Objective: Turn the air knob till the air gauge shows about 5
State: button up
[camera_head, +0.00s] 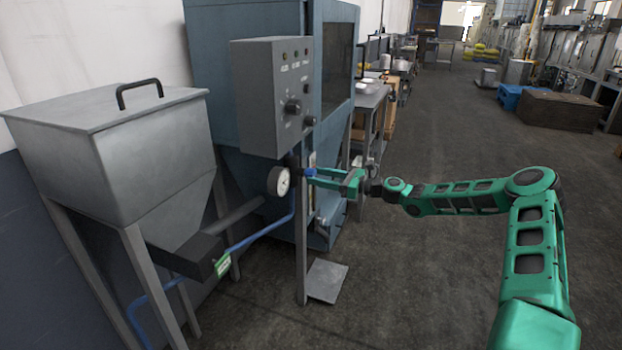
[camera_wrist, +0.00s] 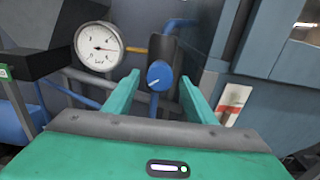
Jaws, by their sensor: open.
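The air gauge (camera_wrist: 99,46) is a round white dial at the upper left of the wrist view, with its needle pointing right; its figures are too small to read surely. It also shows in the head view (camera_head: 278,181). The blue air knob (camera_wrist: 159,75) has a white mark and sits between my gripper's fingertips, just beyond them. My gripper (camera_wrist: 157,92) is open, with a green finger on each side of the knob. In the head view my gripper (camera_head: 309,177) reaches in from the right; whether it touches the knob cannot be told.
A grey control box (camera_head: 262,95) with knobs stands above the gauge, in front of a blue cabinet (camera_head: 240,40). A grey hopper (camera_head: 150,150) is at the left. A blue pipe (camera_head: 262,234) runs below the gauge.

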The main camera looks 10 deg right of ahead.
jog(key=v, duration=0.7)
jog(key=shift+f, duration=0.1)
jog(key=s+a+f+n+g+h, duration=0.3)
jog(key=s+f+n+g, duration=0.15)
jog(key=s, duration=0.35)
jog(key=s+a+f+n+g+h, duration=0.25)
jog(key=s+n+g, duration=0.2)
jog(key=s, duration=0.35)
jog(key=s+d+r+n+g+h, duration=0.1)
jog(key=s+d+r+n+h, duration=0.4)
jog(key=s, duration=0.6)
jog(key=s+d+r+n+g+h, duration=0.1)
jog(key=s+d+r+n+h, duration=0.15)
jog(key=s+d+r, duration=0.6)
jog(key=s+r+n+h, duration=0.1)
jog(key=s+n, duration=0.1)
jog(key=s, duration=1.9)
jog(key=shift+s+d+r, duration=0.2)
jog(key=shift+d+r, duration=0.05)
jog(key=shift+d, duration=0.05)
